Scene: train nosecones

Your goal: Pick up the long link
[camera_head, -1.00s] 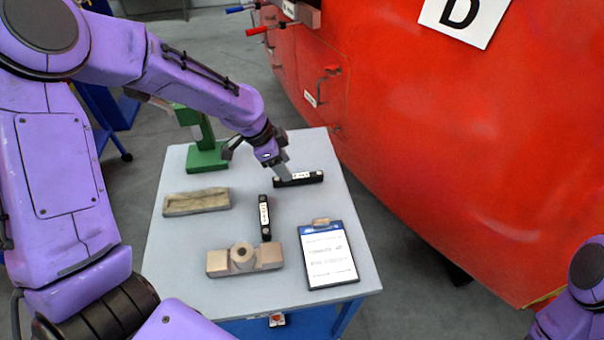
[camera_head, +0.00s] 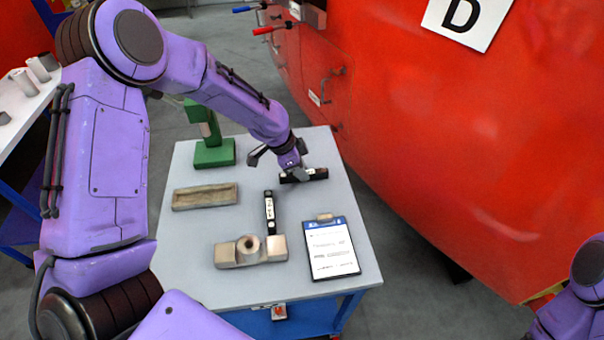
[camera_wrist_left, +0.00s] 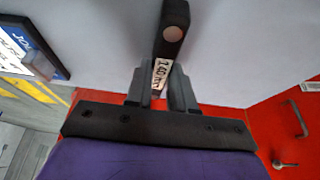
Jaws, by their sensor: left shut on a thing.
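A black bar-shaped link (camera_head: 318,174) with a white label lies at the back right of the grey table. My left gripper (camera_head: 298,175) is down at it from above, shut on it near its middle. The left wrist view shows the link (camera_wrist_left: 173,25) pinched between the two grey fingers (camera_wrist_left: 162,84), its white millimetre label partly hidden. I cannot tell whether it is clear of the table. A second black link (camera_head: 270,212) with a white label lies on the table nearer to me. My right gripper is not in view.
On the table (camera_head: 215,288) are a metal block with a round hollow boss (camera_head: 240,252), a shallow stone-like tray (camera_head: 204,197), a green stand (camera_head: 214,153) and a clipboard (camera_head: 331,250). A large red nosecone (camera_head: 440,150) stands close along the right.

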